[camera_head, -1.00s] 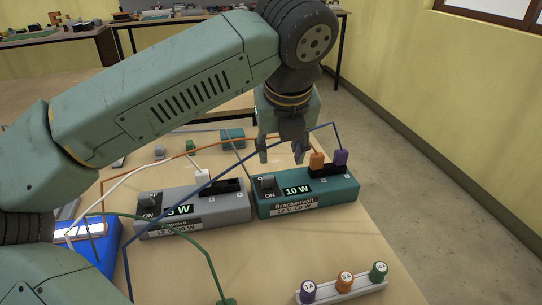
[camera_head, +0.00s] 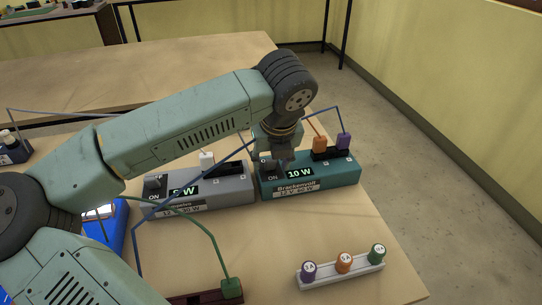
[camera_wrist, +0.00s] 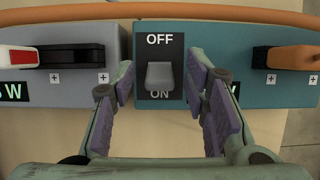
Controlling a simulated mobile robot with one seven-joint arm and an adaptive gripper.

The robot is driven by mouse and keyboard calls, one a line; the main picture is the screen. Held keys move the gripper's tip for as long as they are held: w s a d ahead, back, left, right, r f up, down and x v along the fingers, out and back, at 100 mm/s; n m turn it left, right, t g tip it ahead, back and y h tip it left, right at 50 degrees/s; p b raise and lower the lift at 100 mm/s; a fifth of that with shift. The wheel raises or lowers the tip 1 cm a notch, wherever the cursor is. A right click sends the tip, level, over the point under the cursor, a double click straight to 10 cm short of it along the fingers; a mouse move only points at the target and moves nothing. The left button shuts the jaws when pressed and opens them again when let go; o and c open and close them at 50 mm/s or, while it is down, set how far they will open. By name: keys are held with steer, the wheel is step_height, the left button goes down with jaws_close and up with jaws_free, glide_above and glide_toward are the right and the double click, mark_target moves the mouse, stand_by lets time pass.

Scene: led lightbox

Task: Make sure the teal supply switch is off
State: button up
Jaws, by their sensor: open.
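The teal supply (camera_head: 330,178), labelled Brackenvolt 12 V 60 W, stands on the table and its display reads 10 W. Its switch (camera_wrist: 160,75) shows in the wrist view, a grey lever on a black plate with OFF above and ON below. The lever sits toward the ON end and partly covers that word. My gripper (camera_head: 276,162) is over the left end of the teal supply and partly hides the switch in the head view. In the wrist view my open gripper (camera_wrist: 163,88) has one finger on each side of the lever, with gaps between.
A grey supply (camera_head: 205,190) stands close on the left, with its own switch (camera_head: 155,187). A rack (camera_head: 340,270) of capped pieces stands in front.

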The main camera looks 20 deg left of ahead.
jaws_close()
stand_by(0.5)
steer(key=shift+w, duration=0.1)
steer(key=shift+w+a+r+g+h, duration=0.1)
steer(key=shift+w+a+g+h, duration=0.1)
steer(key=shift+g+h, duration=0.35)
steer(key=shift+w+a+r+g+h, duration=0.1)
steer(key=shift+w+g+h, duration=0.2)
steer(key=shift+g, duration=0.35)
steer(key=shift+w+a+g+h+p, duration=0.1)
steer(key=shift+w+g+h+p, duration=0.05)
steer(key=shift+g+h+p, duration=0.3)
steer(key=shift+w+a+g+h+p, duration=0.1)
steer(key=shift+g+h+p, duration=0.1)
steer(key=shift+g+p, duration=0.35)
steer(key=shift+w+a+f+g+h+p, duration=0.1)
steer(key=shift+w+g+h+p, duration=0.1)
steer(key=shift+g+h+p, duration=0.3)
steer(key=shift+w+a+g+h+p, duration=0.15)
steer(key=shift+g+h+p, duration=0.15)
steer(key=shift+g+p, duration=0.35)
steer(key=shift+w+f+g+p, duration=0.1)
steer(key=shift+f+g+p, duration=0.1)
steer(key=shift+g+p, duration=0.2)
steer(key=shift+a, duration=0.1)
